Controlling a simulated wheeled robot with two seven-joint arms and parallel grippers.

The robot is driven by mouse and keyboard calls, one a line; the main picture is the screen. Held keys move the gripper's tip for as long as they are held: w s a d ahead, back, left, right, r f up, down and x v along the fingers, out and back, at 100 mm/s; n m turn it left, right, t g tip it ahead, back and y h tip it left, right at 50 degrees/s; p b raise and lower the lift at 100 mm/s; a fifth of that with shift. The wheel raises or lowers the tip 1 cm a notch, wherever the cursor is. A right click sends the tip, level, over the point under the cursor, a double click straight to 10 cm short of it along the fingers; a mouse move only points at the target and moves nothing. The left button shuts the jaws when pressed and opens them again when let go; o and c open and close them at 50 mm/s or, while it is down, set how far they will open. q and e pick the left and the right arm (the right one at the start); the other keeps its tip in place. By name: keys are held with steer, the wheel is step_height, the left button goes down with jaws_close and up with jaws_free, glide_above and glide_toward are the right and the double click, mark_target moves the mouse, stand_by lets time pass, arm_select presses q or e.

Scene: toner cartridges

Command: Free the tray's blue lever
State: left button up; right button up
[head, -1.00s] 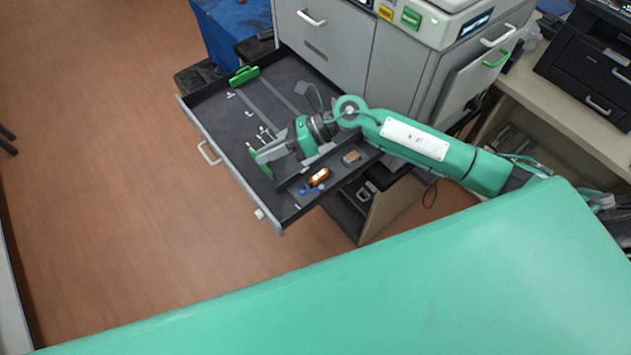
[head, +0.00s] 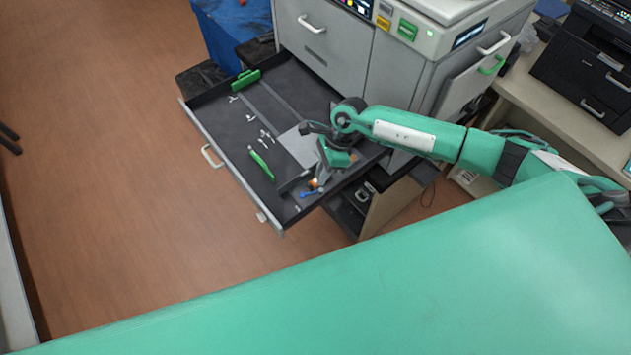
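The dark pull-out tray (head: 284,213) extends from the grey machine. The small blue lever (head: 310,193) lies in its front right compartment, near the front corner. An orange and dark object (head: 313,184) lies right behind the lever, against or very close to it. My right gripper (head: 319,180) points down into that compartment, at the orange object and just behind the lever. Its fingers and wrist cover most of the orange object. Whether the fingers are open or touch it cannot be told. My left gripper is not in view.
A low divider (head: 291,184) bounds the compartment. A green bar (head: 261,165), a green handle (head: 245,79) and several small white clips lie in the rest of the tray. The machine's cabinet (head: 330,45) stands behind. Open floor lies to the left.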

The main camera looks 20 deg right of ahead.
mark_target(314, 192)
steer(key=shift+p+x, duration=0.7)
steer(key=shift+x, duration=2.05)
jaws_close()
steer(key=shift+f+b, duration=0.1)
steer(key=shift+b, duration=0.35)
steer(key=n+b, duration=0.1)
steer(key=b, duration=0.2)
steer(key=shift+a+f+n+g, duration=0.1)
steer(key=shift+f+n+g, duration=0.05)
steer(key=shift+n+g, duration=0.2)
steer(key=shift+s+n+h+b, duration=0.15)
steer(key=shift+n+h+b, duration=0.15)
steer(key=shift+n+b, duration=0.5)
steer(key=shift+r+g, duration=0.25)
steer(key=shift+r, duration=0.05)
